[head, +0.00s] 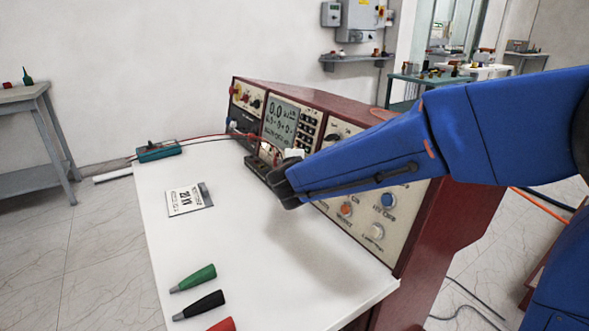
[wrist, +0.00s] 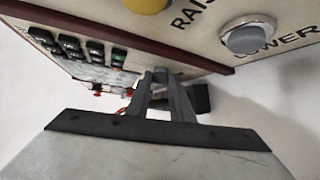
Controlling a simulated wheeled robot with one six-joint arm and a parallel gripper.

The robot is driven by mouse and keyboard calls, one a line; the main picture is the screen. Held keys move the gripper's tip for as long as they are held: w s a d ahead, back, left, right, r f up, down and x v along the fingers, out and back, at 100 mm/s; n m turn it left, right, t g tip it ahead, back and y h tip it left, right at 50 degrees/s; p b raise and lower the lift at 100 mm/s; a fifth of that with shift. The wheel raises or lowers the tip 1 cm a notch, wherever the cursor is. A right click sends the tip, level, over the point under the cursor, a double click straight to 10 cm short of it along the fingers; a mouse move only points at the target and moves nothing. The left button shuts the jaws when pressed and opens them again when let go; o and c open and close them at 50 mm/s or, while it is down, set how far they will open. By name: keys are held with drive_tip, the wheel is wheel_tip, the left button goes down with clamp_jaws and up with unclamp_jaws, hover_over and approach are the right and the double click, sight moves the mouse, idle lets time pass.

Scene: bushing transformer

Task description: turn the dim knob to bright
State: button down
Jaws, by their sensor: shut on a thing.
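My gripper (head: 280,182) is at the lower edge of the red console's front (head: 335,172), near the meter display (head: 281,124). In the wrist view my gripper (wrist: 160,76) has its fingertips close together on a small part by the panel's lower edge. That part is mostly hidden by the fingers; its place fits the dim knob, but I cannot read a label or see which way it points.
A large grey LOWER button (wrist: 246,37) and a yellow button (wrist: 146,4) sit beside the fingers in the wrist view. Red leads cross near my gripper.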

drive_tip(key=shift+s+f+m+t, duration=0.1)
drive_tip(key=shift+f+m+t, duration=0.15)
drive_tip(key=shift+m+t, duration=0.35)
drive_tip(key=shift+f+m+t, duration=0.25)
drive_tip(key=shift+m+t, duration=0.15)
drive_tip(key=shift+t, duration=0.3)
drive_tip(key=shift+f+m+t+h, duration=0.2)
drive_tip(key=shift+m+t+h, duration=0.3)
drive_tip(key=shift+m+t, duration=0.4)
drive_tip(key=c, duration=1.6)
unclamp_jaws()
drive_tip(key=shift+o, duration=0.2)
drive_tip(key=shift+s+a, duration=0.1)
drive_tip(key=shift+s, duration=0.4)
drive_tip(key=s, duration=1.1)
drive_tip(key=shift+a+f, duration=0.2)
drive_tip(key=shift+a, duration=0.1)
